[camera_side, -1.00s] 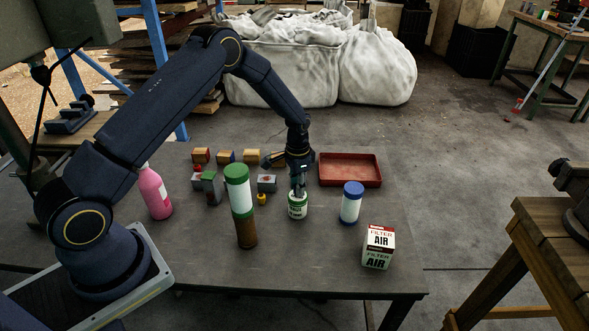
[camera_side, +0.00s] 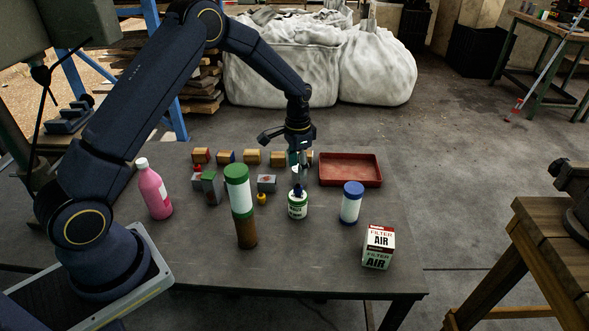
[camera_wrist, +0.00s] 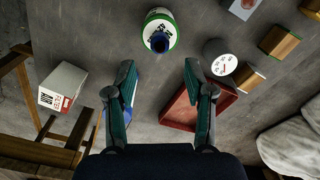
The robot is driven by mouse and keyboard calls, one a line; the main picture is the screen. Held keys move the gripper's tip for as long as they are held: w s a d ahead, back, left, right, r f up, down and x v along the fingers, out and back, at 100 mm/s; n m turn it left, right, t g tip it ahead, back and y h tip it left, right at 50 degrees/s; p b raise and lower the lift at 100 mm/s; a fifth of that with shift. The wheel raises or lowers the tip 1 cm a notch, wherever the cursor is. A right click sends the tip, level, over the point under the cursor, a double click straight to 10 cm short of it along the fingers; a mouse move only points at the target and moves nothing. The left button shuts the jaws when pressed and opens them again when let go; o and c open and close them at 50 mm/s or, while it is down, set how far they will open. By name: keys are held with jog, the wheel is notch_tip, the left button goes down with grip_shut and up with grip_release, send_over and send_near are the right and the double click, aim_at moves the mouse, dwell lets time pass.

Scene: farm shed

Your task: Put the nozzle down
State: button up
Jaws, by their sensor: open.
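The dark blue nozzle (camera_side: 298,191) stands on top of a white and green can (camera_side: 298,207) near the middle of the table. In the wrist view the nozzle (camera_wrist: 159,42) sits over the near part of the can's top (camera_wrist: 160,20). My gripper (camera_side: 299,174) is just above the nozzle in the side view. In the wrist view my gripper (camera_wrist: 160,76) has its fingers wide apart with nothing between them, and the nozzle is clear of both fingers.
A red tray (camera_side: 350,183) lies behind right. A blue-capped white jar (camera_side: 352,205) and an air filter box (camera_side: 378,247) stand right. A tall green-capped bottle (camera_side: 237,190), a pink bottle (camera_side: 154,190) and several small blocks stand left. The front middle of the table is bare.

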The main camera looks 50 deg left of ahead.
jog(key=s+d+r+n+t, duration=0.1)
jog(key=s+r, duration=0.3)
jog(key=r, duration=0.6)
jog(key=s+d+r+t, duration=0.15)
jog(key=s+r, duration=0.25)
jog(key=r, duration=0.6)
jog(key=s+d+r+n+t, duration=0.1)
jog(key=s+r, duration=0.1)
jog(key=s, duration=0.8)
jog(key=s+d+r+n+t, duration=0.1)
jog(key=s+d+r+t, duration=0.1)
jog(key=s, duration=0.8)
jog(key=shift+s+d+r+n, duration=0.3)
jog(key=shift+r, duration=0.3)
